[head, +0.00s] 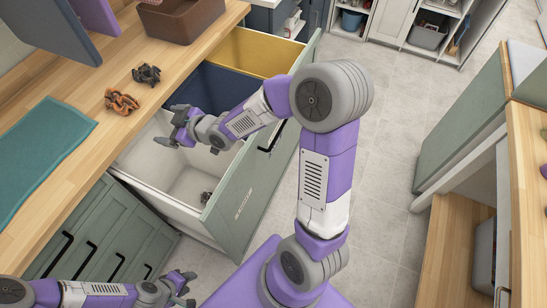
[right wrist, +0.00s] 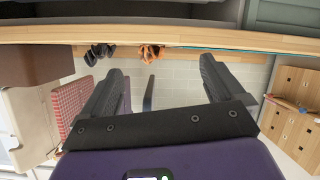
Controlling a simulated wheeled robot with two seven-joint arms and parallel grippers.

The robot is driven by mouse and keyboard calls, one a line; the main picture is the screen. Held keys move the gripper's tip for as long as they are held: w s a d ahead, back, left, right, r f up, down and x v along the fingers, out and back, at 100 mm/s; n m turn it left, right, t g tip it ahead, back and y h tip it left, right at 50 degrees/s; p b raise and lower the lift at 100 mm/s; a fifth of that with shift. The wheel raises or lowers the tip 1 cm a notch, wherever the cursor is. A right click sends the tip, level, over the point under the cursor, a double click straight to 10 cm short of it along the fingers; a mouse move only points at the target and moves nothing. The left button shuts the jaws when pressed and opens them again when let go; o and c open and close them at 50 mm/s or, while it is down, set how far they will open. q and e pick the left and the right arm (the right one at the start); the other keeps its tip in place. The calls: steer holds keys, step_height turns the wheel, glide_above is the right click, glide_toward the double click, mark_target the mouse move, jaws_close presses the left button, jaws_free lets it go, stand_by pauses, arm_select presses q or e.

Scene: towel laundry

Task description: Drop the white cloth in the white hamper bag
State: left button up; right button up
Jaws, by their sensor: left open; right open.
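The white hamper bag (head: 145,162) is the front, white-lined compartment of the pulled-out drawer. A small dark item (head: 205,197) lies low inside it. I cannot make out a white cloth as separate from the white lining. My right gripper (head: 170,128) is over the bag's upper left part, fingers spread. In the right wrist view the right gripper (right wrist: 165,80) is open with nothing between its fingers. My forearm hides part of the drawer. My left gripper (head: 188,289) is open and empty at the bottom, in front of the green cabinets.
Behind the white bag are a navy compartment (head: 213,86) and a yellow one (head: 262,52). The wooden counter (head: 75,80) holds a teal cloth (head: 45,145), orange (head: 121,102) and dark (head: 146,74) bundles, and a brown basket (head: 182,18). Floor is clear to the right.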

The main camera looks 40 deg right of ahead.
step_height(320, 180, up, 5)
steer(key=shift+f+p, duration=0.1)
steer(key=shift+p, duration=0.5)
